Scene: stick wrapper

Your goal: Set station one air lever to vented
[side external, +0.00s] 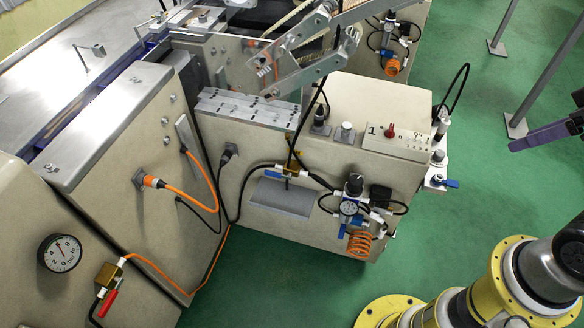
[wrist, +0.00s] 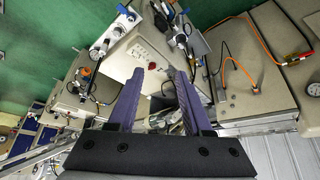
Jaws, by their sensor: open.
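The machine box marked "1" (side external: 372,165) stands mid-picture, with a red knob (side external: 390,132) on its top panel. A blue-handled lever (side external: 450,183) sits on a bracket at its right end. A brass valve with a blue handle (side external: 293,169) and an air regulator with a gauge (side external: 349,208) are on its front. I cannot tell which lever is station one's air lever, or its setting. My gripper (wrist: 155,72) is open and empty, its purple fingers pointing toward the box.
At the lower left, a cabinet carries a pressure gauge (side external: 60,253) and a brass valve with a red lever (side external: 109,303). Orange hoses (side external: 205,182) and black hoses hang between the cabinets.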

